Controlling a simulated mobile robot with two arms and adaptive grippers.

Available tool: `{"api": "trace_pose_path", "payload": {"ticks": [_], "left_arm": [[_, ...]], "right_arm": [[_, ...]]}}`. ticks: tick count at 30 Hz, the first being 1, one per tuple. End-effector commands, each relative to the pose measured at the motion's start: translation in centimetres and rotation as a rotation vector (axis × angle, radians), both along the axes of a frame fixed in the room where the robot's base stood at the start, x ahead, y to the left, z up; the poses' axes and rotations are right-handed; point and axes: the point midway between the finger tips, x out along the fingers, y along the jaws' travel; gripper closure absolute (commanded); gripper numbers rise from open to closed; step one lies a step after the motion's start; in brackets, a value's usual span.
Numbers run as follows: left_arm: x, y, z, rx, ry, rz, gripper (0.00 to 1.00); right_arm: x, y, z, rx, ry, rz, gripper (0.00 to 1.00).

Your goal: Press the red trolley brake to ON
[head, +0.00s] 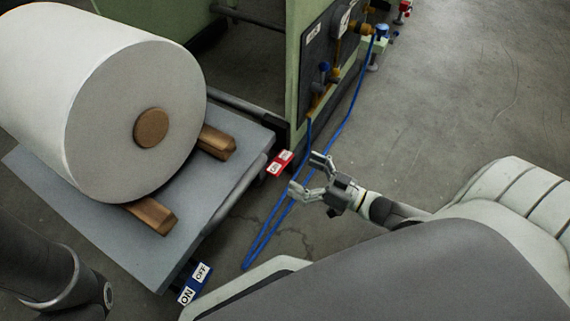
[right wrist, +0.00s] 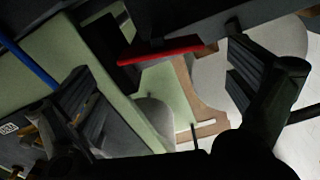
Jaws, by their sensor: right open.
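The red trolley brake (head: 280,162) is a small red pedal with white labels at the far right corner of the trolley (head: 222,205). Its label text is too small to read surely, and I cannot tell its setting. My right gripper (head: 304,172) is open and empty, just right of the red brake and apart from it, with its fingers pointing towards it. In the right wrist view the red brake (right wrist: 160,50) shows edge-on between the two open fingers (right wrist: 165,95), beyond them. My left gripper is not in view.
A large white roll (head: 130,110) lies on wooden chocks (head: 152,213) on the trolley. A blue brake (head: 192,283) marked ON and OFF is at the near corner. A green machine (head: 305,60) stands behind the red brake. Blue hoses (head: 268,235) run over the floor by my right gripper.

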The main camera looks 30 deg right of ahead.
Motion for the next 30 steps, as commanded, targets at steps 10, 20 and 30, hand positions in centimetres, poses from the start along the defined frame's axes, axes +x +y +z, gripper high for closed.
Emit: {"api": "trace_pose_path", "payload": {"ticks": [10, 20, 30], "left_arm": [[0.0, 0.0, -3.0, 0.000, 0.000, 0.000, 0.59], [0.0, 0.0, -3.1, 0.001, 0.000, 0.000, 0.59], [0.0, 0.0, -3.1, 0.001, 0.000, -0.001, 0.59]], "right_arm": [[4.2, 2.5, -0.2, 0.000, -0.002, 0.001, 0.00], [4.9, 2.9, 0.0, -0.001, -0.001, 0.000, 0.00], [4.8, 2.8, 0.0, -0.001, -0.001, 0.000, 0.33]]}}
